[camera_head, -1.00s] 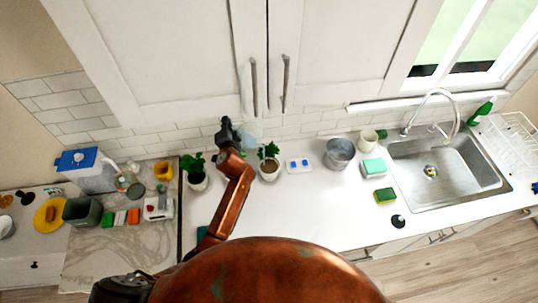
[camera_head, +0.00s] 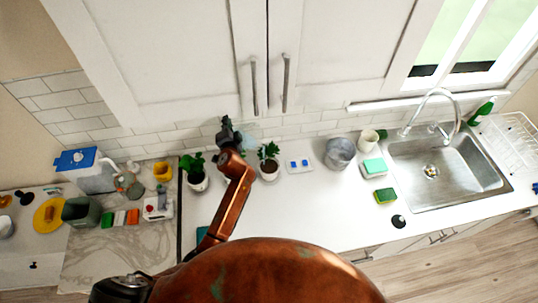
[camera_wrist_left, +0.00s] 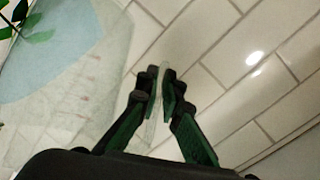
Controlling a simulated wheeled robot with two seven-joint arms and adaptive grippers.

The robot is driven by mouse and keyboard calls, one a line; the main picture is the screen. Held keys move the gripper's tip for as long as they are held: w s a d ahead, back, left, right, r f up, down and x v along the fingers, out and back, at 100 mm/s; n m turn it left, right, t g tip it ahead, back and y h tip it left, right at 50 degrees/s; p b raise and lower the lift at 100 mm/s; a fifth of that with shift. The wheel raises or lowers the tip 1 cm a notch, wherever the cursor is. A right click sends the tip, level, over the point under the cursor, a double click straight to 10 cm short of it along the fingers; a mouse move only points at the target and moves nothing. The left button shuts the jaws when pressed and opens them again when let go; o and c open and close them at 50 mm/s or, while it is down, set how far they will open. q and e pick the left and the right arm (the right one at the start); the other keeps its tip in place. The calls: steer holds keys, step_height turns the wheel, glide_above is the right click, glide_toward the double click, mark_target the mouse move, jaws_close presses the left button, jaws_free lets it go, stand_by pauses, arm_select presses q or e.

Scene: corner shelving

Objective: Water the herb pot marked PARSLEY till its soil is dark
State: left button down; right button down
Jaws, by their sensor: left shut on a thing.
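Two potted herbs stand at the back of the white counter: a left pot (camera_head: 198,182) and a right pot (camera_head: 269,172), both with green leaves. No marking on either is readable, and I cannot tell how dark the soil is. My left gripper (camera_head: 230,130) is between and behind them, near the tiled wall. It is shut on the handle of a clear jug (camera_head: 250,131). In the left wrist view the gripper (camera_wrist_left: 160,85) pinches the clear handle; the jug (camera_wrist_left: 95,75) holds pale blue liquid, with leaves by its top left. My right gripper is not in view.
A grey bucket (camera_head: 340,153), a white cup (camera_head: 368,140) and sponges (camera_head: 385,195) stand to the right, before the sink (camera_head: 450,173). A blue-lidded container (camera_head: 95,172) and several small items are left. The counter's middle front is clear. Cabinets (camera_head: 180,50) hang above.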

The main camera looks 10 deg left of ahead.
arm_select(q)
steer(key=shift+w+a+r+p, duration=0.15)
steer(key=shift+a+r+p, duration=0.2)
steer(key=shift+r+p, duration=0.4)
steer(key=shift+w+a+f+n+g+h, duration=0.15)
steer(key=shift+a+n+g+h, duration=0.15)
steer(key=shift+a+n+h, duration=0.25)
steer(key=shift+a+f+n+g, duration=0.15)
steer(key=shift+a+n+g, duration=0.05)
steer(key=shift+n+g, duration=0.15)
steer(key=shift+a+h, duration=0.1)
steer(key=shift+h, duration=0.15)
steer(key=shift+w+a+f, duration=0.1)
steer(key=shift+a+f, duration=0.05)
steer(key=shift+w+a+f+n+g+h, duration=0.85)
steer(key=shift+a+f+n+g+h, duration=0.3)
steer(key=shift+a+f+n+h, duration=1.55)
steer(key=shift+m, duration=0.3)
steer(key=r, duration=0.5)
steer(key=shift+d, duration=0.25)
